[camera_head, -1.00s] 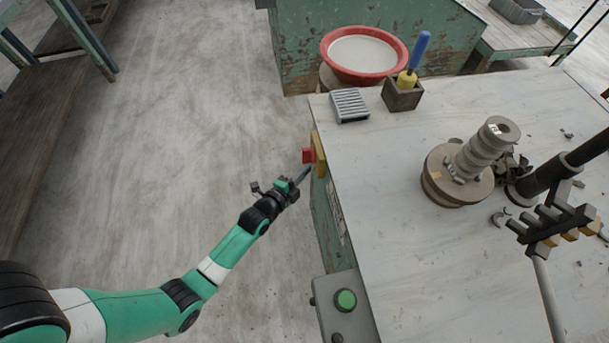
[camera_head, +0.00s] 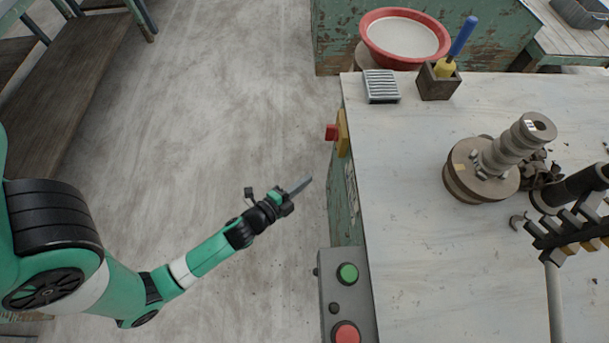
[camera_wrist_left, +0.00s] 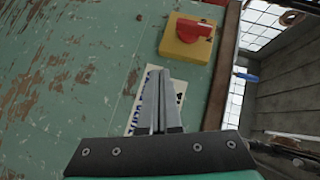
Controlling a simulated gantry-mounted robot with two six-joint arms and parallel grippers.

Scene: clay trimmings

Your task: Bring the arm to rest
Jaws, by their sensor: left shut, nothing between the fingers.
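My left gripper (camera_head: 301,186) is shut and empty in the head view, out over the floor to the left of the worktable (camera_head: 420,255). Its closed fingers also show in the left wrist view (camera_wrist_left: 160,85), in front of the table's green side panel (camera_wrist_left: 80,50). A red switch on a yellow box (camera_wrist_left: 188,40) is on that panel; the switch also shows in the head view (camera_head: 332,132). The fingers are apart from the switch in the head view. My right gripper is not in view.
A control box (camera_head: 335,290) with a green and a red button stands at the table's left edge. On the table are a grey slatted block (camera_head: 381,86), a holder with a blue-handled tool (camera_head: 438,85) and a ribbed clay piece on a wheel (camera_head: 490,165). The floor (camera_head: 230,90) is clear.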

